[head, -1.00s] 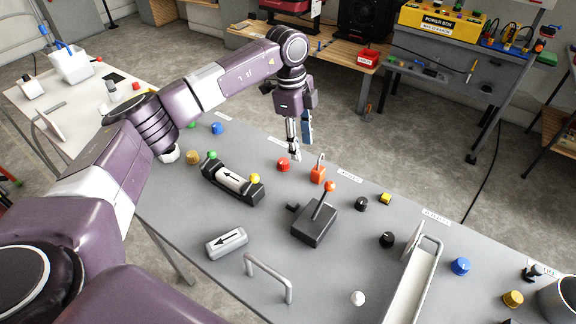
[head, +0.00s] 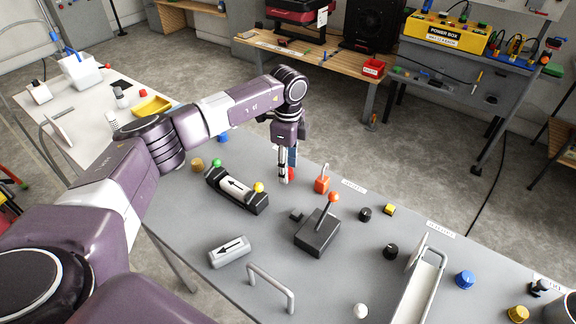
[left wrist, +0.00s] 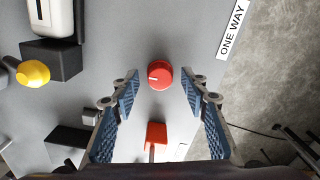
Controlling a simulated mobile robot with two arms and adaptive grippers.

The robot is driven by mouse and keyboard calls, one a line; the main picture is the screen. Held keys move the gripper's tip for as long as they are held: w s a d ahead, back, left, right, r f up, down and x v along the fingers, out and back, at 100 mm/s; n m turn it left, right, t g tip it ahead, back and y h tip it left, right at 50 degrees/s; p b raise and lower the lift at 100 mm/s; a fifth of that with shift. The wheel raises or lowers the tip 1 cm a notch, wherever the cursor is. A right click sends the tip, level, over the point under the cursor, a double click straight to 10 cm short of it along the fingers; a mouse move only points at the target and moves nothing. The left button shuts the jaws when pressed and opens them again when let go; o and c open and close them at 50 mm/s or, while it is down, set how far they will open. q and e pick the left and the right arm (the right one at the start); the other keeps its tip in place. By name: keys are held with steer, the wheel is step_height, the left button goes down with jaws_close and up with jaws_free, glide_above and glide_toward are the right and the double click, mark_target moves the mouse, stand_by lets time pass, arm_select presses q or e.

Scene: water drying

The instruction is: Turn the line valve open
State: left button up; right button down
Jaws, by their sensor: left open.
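A round red knob with a white pointer mark (left wrist: 160,75) stands on the grey panel table (head: 195,222). In the left wrist view it lies between the two blue-padded fingers of my left gripper (left wrist: 160,92), with a gap on each side. My left gripper is open and above the knob; how high is hard to tell. No label that I can read says which control is the line valve. My right gripper is not in view.
An orange-red block with a metal loop (head: 322,184) stands close beside the knob. A "ONE WAY" label (left wrist: 232,28) lies near the table edge.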

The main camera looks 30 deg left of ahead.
arm_select(q)
jaws_close()
